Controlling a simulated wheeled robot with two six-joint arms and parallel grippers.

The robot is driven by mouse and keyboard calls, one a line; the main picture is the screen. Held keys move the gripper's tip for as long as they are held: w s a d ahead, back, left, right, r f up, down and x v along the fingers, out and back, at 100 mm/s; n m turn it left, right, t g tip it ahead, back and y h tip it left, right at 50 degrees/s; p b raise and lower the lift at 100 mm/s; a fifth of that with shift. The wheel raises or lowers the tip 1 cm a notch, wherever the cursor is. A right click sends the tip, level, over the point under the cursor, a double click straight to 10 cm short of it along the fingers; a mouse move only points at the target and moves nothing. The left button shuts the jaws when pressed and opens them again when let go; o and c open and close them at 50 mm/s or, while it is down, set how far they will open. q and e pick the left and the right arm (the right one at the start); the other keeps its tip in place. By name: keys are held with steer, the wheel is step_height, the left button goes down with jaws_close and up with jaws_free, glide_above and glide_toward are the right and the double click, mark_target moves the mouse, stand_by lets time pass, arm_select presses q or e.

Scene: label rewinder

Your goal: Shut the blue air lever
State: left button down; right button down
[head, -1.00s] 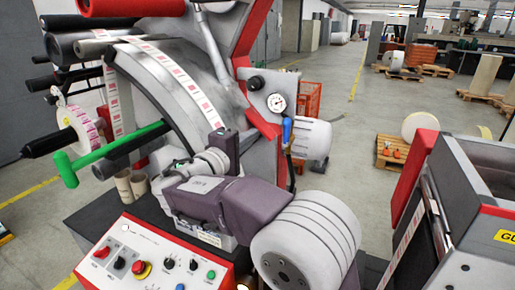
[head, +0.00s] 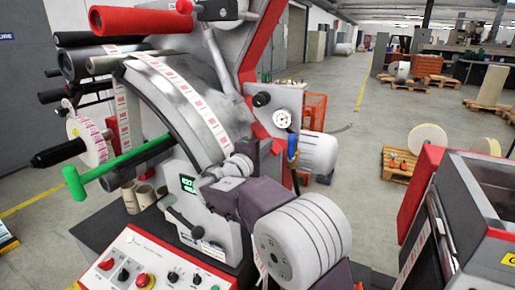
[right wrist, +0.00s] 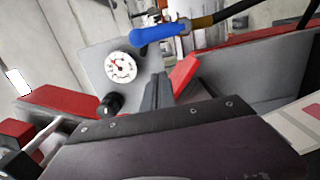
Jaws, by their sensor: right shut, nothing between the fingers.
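The blue air lever (head: 292,144) is on the rewinder's right side, below the pressure gauge, with its blue handle upright in the head view. In the right wrist view the blue handle (right wrist: 160,32) lies across the top, roughly in line with a brass fitting and dark hose to its right. My right gripper (head: 262,143) is left of the lever in the head view, shut and empty. Its fingers (right wrist: 158,92) in the right wrist view are below the blue handle in the picture, with a visible gap between. My left gripper is not in view.
The gauge (head: 282,118) and black knob (head: 262,99) sit close to the lever on a grey plate. A red frame edge (head: 252,55) runs beside them. A green bar (head: 120,162) sticks out at left. A red-and-grey machine (head: 470,200) stands at right.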

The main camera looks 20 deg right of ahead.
mark_target(292, 148)
steer(key=s+d, duration=0.2)
steer(key=d, duration=0.1)
steer(key=shift+s+d, duration=0.15)
steer(key=shift+s, duration=0.05)
steer(key=shift+w, duration=0.1)
